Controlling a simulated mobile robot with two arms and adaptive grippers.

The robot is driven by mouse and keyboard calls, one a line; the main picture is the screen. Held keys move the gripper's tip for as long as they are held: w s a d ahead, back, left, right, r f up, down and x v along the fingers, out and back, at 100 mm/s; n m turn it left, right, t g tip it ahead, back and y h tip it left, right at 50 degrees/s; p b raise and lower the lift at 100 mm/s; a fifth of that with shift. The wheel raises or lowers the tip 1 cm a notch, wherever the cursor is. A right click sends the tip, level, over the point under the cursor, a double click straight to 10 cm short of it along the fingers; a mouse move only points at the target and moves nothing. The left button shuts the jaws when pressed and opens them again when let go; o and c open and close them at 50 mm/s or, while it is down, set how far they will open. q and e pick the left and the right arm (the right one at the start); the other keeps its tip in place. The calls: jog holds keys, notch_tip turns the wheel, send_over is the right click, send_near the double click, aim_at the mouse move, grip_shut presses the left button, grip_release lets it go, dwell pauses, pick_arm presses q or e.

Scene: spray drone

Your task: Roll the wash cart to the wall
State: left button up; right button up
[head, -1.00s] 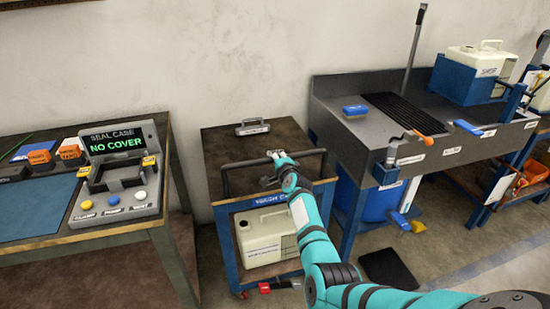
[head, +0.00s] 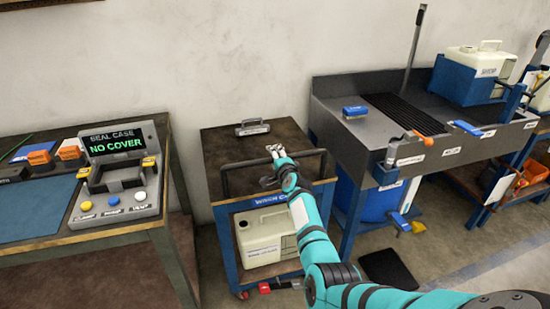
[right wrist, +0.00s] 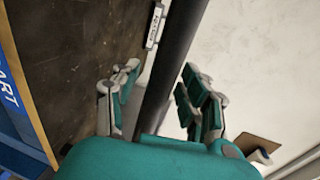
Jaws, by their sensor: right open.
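The wash cart (head: 218,136) has a dark top, a blue frame and a black bar handle (head: 232,164) along its near side. It stands between the work table and the sink, with its far edge close to the wall (head: 200,60); any gap is hard to judge. My right gripper (head: 281,152) is at the handle, near its right part. In the right wrist view the dark bar (right wrist: 172,70) runs between the open fingers (right wrist: 160,95), with space visible on both sides. My left gripper is not in view.
A white jug (head: 265,238) sits on the cart's lower shelf. The table with the seal case device (head: 115,190) is to the left. The sink bench (head: 345,140) stands close on the right. A black mat (head: 390,268) lies on the floor right of the cart.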

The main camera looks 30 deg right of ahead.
jog(key=shift+s+a+r, duration=0.1)
jog(key=shift+s+a, duration=0.15)
jog(key=shift+s, duration=0.3)
jog(key=v, duration=1.1)
jog(key=shift+w+d, duration=0.1)
